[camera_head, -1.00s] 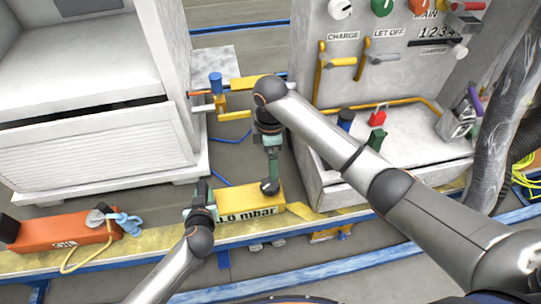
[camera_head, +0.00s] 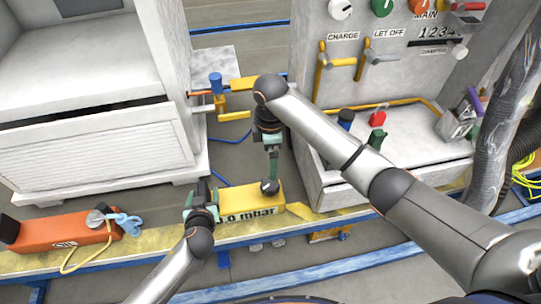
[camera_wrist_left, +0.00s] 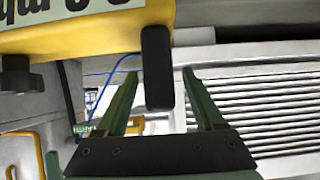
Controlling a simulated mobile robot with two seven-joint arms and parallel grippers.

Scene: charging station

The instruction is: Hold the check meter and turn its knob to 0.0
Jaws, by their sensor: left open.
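The check meter (camera_head: 247,201) is a yellow box lying on the yellow beam. Its label ends in ".0 mbar"; the first digit is partly covered by my left gripper. A dark round knob (camera_head: 270,186) is on its right top. My right gripper (camera_head: 271,176) points down at the knob; its fingertips are too small to read. My left gripper (camera_head: 199,192) is open at the meter's left end. In the left wrist view, the meter (camera_wrist_left: 100,32) fills the upper left, and its black end piece (camera_wrist_left: 157,68) lies across the gap between my green fingers (camera_wrist_left: 160,95).
An orange box (camera_head: 65,230) with a blue clip and yellow cord lies left on the beam. A grey panel (camera_head: 395,90) with levers and knobs stands at back right. A white cabinet (camera_head: 90,145) stands at left. My right arm crosses in front of the panel.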

